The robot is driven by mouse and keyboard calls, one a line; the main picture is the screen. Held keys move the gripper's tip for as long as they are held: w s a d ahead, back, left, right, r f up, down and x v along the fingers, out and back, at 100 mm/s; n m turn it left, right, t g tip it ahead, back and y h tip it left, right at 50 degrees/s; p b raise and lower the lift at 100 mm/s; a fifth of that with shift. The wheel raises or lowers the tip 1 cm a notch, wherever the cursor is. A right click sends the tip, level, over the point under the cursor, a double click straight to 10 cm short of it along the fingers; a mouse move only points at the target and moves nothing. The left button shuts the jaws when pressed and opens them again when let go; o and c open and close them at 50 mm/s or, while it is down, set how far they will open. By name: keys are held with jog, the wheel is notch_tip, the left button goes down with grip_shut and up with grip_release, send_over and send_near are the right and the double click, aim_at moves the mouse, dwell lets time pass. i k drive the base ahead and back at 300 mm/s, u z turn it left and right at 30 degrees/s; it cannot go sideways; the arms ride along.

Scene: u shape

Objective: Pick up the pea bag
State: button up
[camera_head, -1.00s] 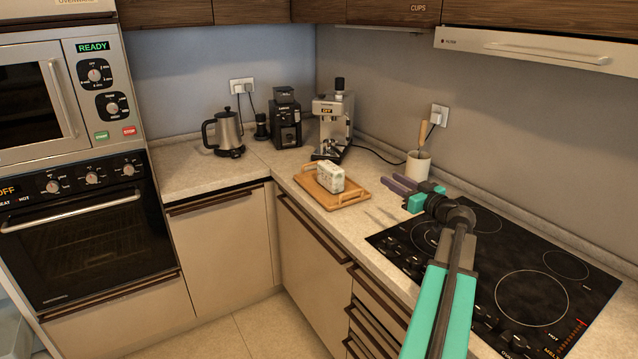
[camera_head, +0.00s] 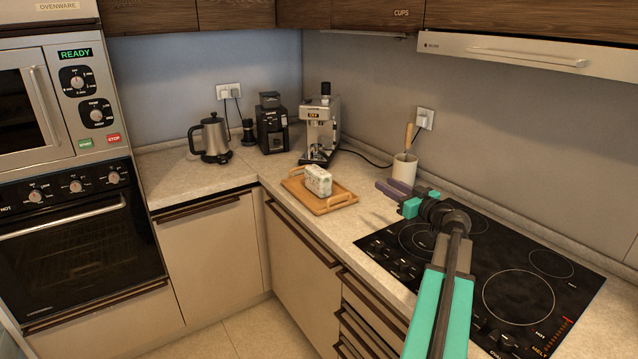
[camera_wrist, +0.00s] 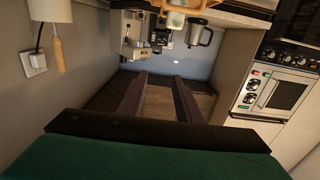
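No bag clearly marked as peas can be made out. The tray's edge shows at the top of that view (camera_wrist: 181,22).
A kettle (camera_head: 210,139), coffee grinder (camera_head: 271,124) and espresso machine (camera_head: 320,128) stand at the back. A utensil pot (camera_head: 404,170) is near the right wall. A black cooktop (camera_head: 500,270) lies under my arm. Left are an oven (camera_head: 75,250) and microwave (camera_head: 30,110).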

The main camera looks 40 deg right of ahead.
aim_at(319, 181)
jog(key=i, duration=0.9)
jog(key=u, duration=0.05)
